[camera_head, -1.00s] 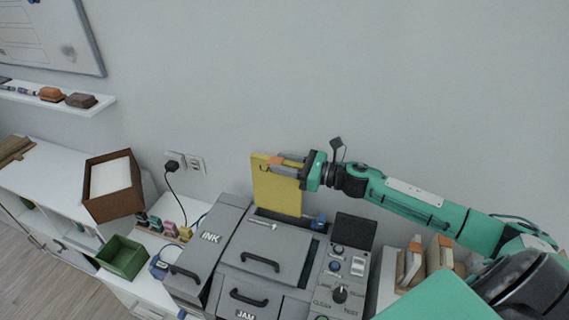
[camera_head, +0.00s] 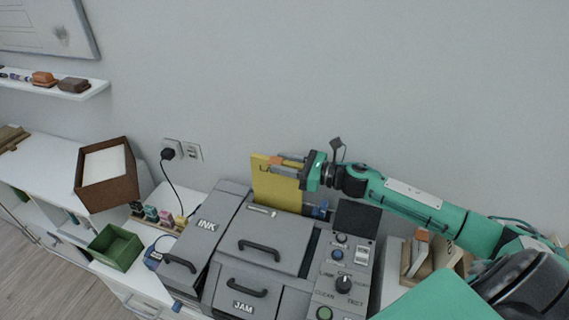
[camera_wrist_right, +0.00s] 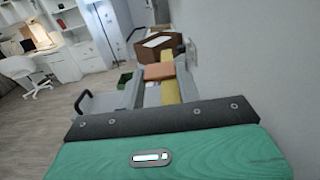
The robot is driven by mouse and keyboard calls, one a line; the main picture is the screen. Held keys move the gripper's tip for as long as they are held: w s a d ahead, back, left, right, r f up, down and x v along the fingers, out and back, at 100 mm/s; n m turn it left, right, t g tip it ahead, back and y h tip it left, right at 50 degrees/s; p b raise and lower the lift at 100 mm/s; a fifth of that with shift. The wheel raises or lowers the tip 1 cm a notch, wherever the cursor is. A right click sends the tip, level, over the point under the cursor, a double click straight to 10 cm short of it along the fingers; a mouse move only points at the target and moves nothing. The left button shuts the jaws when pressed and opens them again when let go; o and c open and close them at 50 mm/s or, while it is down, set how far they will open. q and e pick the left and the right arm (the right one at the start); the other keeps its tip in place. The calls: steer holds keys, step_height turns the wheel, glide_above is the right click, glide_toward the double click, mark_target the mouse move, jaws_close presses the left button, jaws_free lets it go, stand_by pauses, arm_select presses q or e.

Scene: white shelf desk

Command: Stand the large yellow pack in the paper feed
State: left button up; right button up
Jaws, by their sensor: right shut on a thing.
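The large yellow pack (camera_head: 276,190) stands upright at the back of the grey printer (camera_head: 262,240), its lower edge hidden behind the printer's top, in the region of the paper feed. I cannot tell how deep it sits. My right gripper (camera_head: 288,167) is shut on the pack's upper right part. My left gripper is not in view.
A brown box with white paper (camera_head: 106,176), a green tray (camera_head: 116,246) and several small ink bottles (camera_head: 152,214) stand left of the printer. A control panel (camera_head: 342,275) is on its right, with a wooden holder (camera_head: 416,262) beyond. The wall is close behind.

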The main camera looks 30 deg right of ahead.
mark_target(285, 183)
steer(key=shift+f+b, duration=2.4)
steer(key=shift+f, duration=0.3)
steer(key=shift+f+b, duration=0.7)
steer(key=shift+f, duration=0.2)
steer(key=o, duration=0.8)
steer(key=shift+o, duration=1.1)
